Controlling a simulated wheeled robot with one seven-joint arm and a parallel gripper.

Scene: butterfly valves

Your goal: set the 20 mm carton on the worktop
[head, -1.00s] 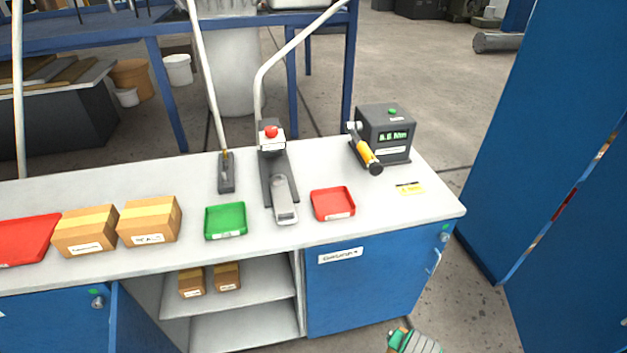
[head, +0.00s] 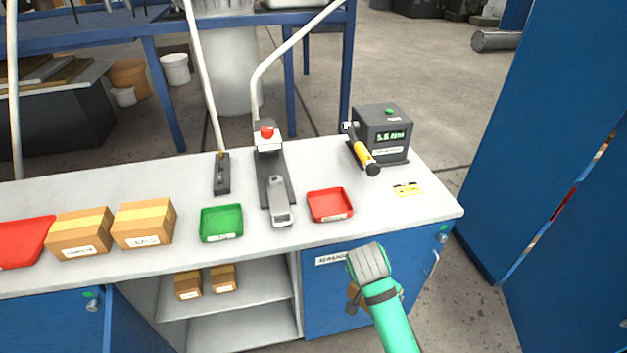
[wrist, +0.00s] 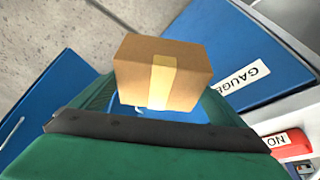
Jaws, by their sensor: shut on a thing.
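A brown carton with a yellow tape strip (wrist: 188,82) is held in my gripper (wrist: 150,110) in the wrist view. In the head view my gripper (head: 372,290) is in front of the worktop's front edge, over the blue cabinet door, and mostly hides the held carton (head: 353,294). No size marking can be read on it. The grey worktop (head: 300,165) is behind and above the gripper in the picture. Two larger-looking cartons, one (head: 80,234) beside the other (head: 143,224), stand on its left part; their labels are too small to read.
A red tray (head: 330,205), a green tray (head: 221,223) and a lever fixture (head: 274,185) stand on the worktop. A dark gauge box (head: 382,134) is at the back right, another red tray (head: 20,242) at the far left. Small cartons (head: 205,281) sit on the shelf below. The right front is largely clear.

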